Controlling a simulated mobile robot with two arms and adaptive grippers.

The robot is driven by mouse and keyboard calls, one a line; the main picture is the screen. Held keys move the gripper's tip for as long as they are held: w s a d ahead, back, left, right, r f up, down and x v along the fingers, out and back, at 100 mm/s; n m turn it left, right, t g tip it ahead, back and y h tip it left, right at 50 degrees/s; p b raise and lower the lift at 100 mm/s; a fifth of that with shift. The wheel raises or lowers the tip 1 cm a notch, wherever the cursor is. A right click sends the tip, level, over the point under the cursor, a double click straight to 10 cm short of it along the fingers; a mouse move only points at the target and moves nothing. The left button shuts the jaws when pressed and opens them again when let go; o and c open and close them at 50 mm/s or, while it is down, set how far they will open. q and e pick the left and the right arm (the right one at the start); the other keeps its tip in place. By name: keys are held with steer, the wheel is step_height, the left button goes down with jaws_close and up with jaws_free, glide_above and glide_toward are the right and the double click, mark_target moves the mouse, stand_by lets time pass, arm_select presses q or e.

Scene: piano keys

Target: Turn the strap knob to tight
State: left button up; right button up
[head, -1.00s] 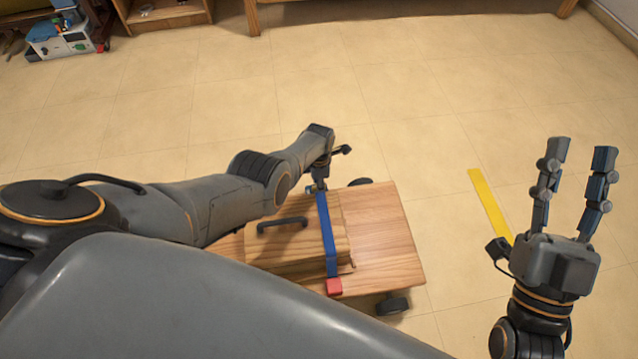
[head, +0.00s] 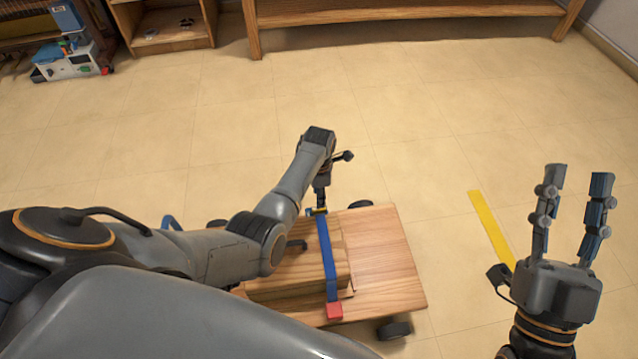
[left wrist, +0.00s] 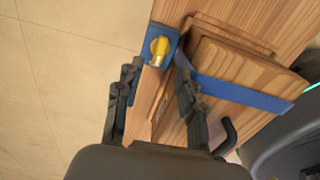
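The strap knob (left wrist: 160,48) is yellow and sits on a blue base at the edge of the wooden board (head: 390,262). A blue strap (head: 327,255) runs from it across a wooden block (head: 290,285) to a red end piece (head: 334,311). My left gripper (left wrist: 156,72) is open, its two fingers apart on either side of the knob in the left wrist view; whether they touch it I cannot tell. In the head view my left gripper (head: 320,198) points down at the strap's far end. My right gripper (head: 579,177) is open and empty, off to the right.
The board stands on dark wheels (head: 394,329). A black handle (head: 297,245) on the block is partly behind my left arm. A yellow floor strip (head: 491,228) lies to the right. Wooden furniture (head: 400,12) lines the back; the tiled floor between is clear.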

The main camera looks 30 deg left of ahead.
arm_select(q)
step_height(320, 180, up, 5)
steer(key=shift+f, duration=0.1)
steer(key=shift+w+a, duration=0.1)
stand_by(0.6)
